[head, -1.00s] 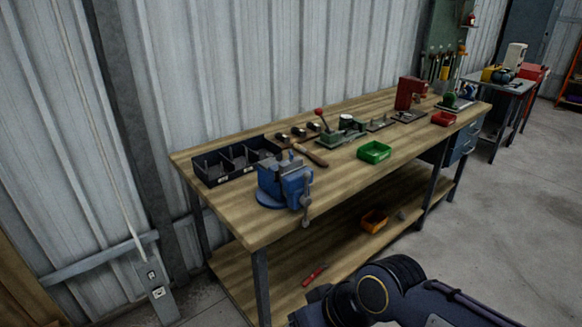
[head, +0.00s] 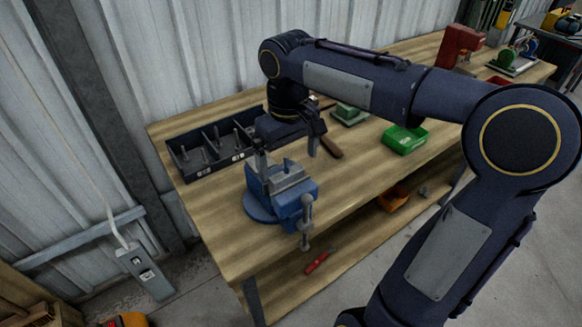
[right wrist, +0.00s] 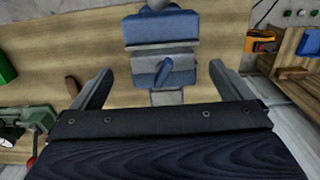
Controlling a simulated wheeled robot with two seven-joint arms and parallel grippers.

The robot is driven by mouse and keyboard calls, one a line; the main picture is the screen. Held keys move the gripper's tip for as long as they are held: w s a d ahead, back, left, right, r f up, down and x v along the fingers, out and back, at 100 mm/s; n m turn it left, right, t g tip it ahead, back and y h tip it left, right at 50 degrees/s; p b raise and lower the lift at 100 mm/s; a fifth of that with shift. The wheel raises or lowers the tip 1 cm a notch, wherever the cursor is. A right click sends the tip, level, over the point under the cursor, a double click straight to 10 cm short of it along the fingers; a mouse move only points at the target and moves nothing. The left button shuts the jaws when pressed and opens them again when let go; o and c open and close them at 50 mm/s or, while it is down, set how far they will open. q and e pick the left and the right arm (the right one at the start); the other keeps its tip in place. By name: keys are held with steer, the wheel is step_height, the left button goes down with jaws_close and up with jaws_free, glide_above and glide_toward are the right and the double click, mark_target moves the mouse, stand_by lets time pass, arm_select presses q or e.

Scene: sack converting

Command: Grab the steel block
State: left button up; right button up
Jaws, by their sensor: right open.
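A blue bench vise (head: 262,207) stands at the near left corner of the wooden bench. A small blue-grey piece (head: 288,164) shows at its grey jaws; I cannot tell whether it is the steel block. The piece also shows in the right wrist view (right wrist: 163,73), between the fingers but not gripped. My right gripper (head: 287,158) is open and empty, with its fingers pointing down just above and behind the vise. In the right wrist view the gripper (right wrist: 160,69) has its fingers wide apart, with the vise (right wrist: 160,27) beyond them. My left gripper is out of view.
A black divided bin (head: 207,165) lies left of my right gripper. A green tray (head: 405,139) and a wooden handle (head: 331,147) lie to the right. The wall is close behind.

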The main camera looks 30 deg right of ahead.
mark_target(287, 179)
step_height(287, 179, down, 2)
steer(key=shift+s+a, duration=0.1)
steer(key=shift+s, duration=0.05)
steer(key=f, duration=0.5)
steer(key=shift+w, duration=0.3)
steer(key=shift+r, duration=0.15)
steer(key=c, duration=1.5)
